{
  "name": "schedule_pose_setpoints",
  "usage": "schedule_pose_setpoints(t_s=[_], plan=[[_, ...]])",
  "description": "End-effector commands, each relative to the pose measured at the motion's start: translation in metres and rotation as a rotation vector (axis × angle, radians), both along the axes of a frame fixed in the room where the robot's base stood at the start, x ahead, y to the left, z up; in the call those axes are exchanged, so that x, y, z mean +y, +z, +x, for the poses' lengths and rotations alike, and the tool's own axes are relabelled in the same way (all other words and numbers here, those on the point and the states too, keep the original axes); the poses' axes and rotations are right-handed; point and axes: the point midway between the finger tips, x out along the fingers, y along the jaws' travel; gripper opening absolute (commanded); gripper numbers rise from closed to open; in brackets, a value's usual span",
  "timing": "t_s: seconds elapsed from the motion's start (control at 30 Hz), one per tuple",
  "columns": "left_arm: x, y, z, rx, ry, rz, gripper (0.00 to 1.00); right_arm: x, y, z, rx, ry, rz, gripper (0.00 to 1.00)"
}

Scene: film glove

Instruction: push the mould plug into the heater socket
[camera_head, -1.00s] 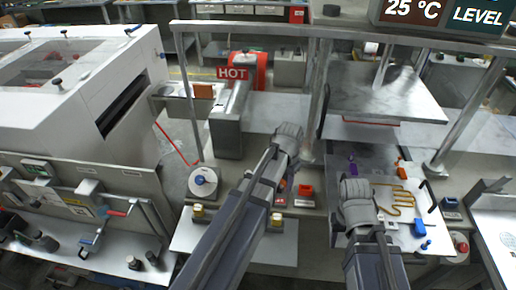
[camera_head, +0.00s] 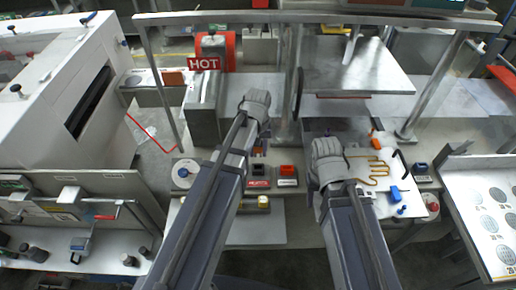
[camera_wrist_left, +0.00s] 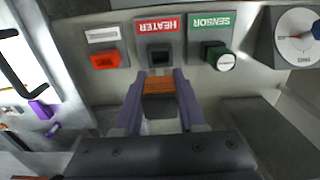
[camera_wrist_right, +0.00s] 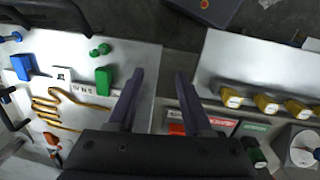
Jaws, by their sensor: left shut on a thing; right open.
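My left gripper (camera_wrist_left: 160,88) is shut on the mould plug (camera_wrist_left: 160,106), which has a ridged orange part and a dark body. It holds the plug just in front of the dark heater socket (camera_wrist_left: 159,53), below the red HEATER label (camera_wrist_left: 157,24). I cannot tell whether plug and socket touch. My right gripper (camera_wrist_right: 160,75) is open and empty above the bench's front edge, between the tray and the knob panel.
A green SENSOR socket (camera_wrist_left: 217,57) and a red-orange block (camera_wrist_left: 105,60) flank the heater socket. A dial unit (camera_wrist_left: 298,36) stands beyond. A tray (camera_wrist_right: 82,130) carries an orange wire glove shape (camera_wrist_right: 45,105), a blue block (camera_wrist_right: 21,67) and green pieces. A HOT sign (camera_head: 204,63) stands at the back.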

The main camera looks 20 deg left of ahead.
Motion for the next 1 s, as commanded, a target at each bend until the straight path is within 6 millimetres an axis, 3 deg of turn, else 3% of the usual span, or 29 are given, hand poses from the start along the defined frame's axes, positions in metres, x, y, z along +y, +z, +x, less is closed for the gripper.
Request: schedule_pose_setpoints(t_s=[0.37,1.0], plan=[[0.0,-0.006,0.0,0.0,-0.002,0.0,0.0,0.0,-0.006,0.0,0.0,0.0,0.0,0.5],[0.0,-0.056,0.0,0.0,-0.003,0.0,0.0,0.0,-0.056,0.0,0.0,-0.002,0.0,0.5]])
